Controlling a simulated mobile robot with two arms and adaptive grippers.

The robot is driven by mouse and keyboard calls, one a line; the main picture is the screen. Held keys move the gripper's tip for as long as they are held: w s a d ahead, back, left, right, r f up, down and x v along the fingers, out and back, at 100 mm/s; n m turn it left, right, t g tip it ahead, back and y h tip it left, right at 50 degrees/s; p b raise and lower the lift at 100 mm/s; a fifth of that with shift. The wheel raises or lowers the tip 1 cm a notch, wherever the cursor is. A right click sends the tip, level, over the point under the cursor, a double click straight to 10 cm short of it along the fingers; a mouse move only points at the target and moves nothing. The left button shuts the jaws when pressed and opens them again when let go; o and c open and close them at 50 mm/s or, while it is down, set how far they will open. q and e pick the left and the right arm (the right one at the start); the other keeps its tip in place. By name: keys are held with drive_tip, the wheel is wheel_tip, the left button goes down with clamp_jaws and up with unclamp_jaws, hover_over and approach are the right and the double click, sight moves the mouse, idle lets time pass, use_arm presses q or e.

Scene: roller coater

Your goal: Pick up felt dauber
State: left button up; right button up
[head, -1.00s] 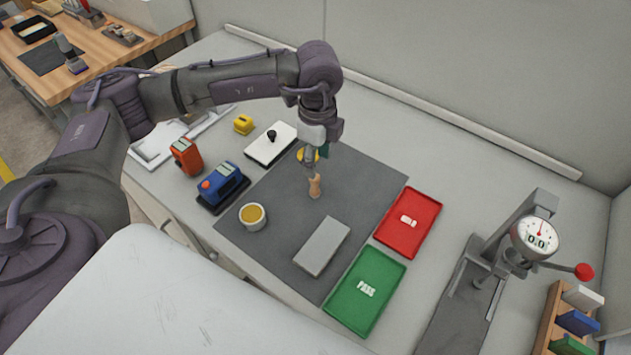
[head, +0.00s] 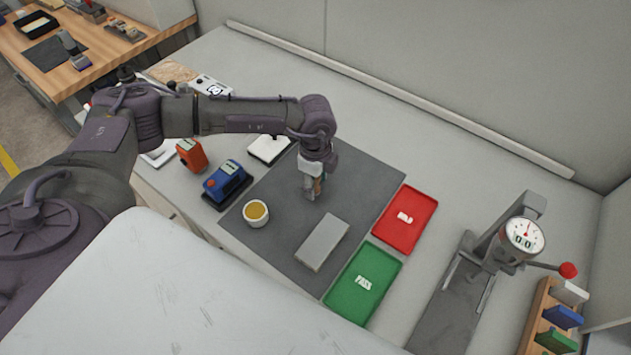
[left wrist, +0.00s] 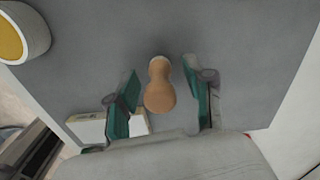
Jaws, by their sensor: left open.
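The felt dauber, with a tan wooden handle (left wrist: 160,90), stands on the dark grey mat (head: 262,190). The left wrist view looks down on its rounded end. My left gripper (head: 312,192) is low over the mat and open. In the left wrist view, its two green-padded fingers (left wrist: 160,76) are on either side of the dauber, with a gap on each side. In the head view the gripper mostly hides the dauber, and its felt end cannot be made out. My right gripper is not in view.
A cup of amber liquid (head: 256,213) and a grey block (head: 322,242) stand on the mat near the gripper. Red (head: 406,219) and green (head: 364,284) trays lie to the right. A blue device (head: 226,180) is at left, a dial gauge stand (head: 524,237) at far right.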

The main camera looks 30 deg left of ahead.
use_arm(q)
clamp_jaws()
drive_tip(key=shift+r, duration=0.15)
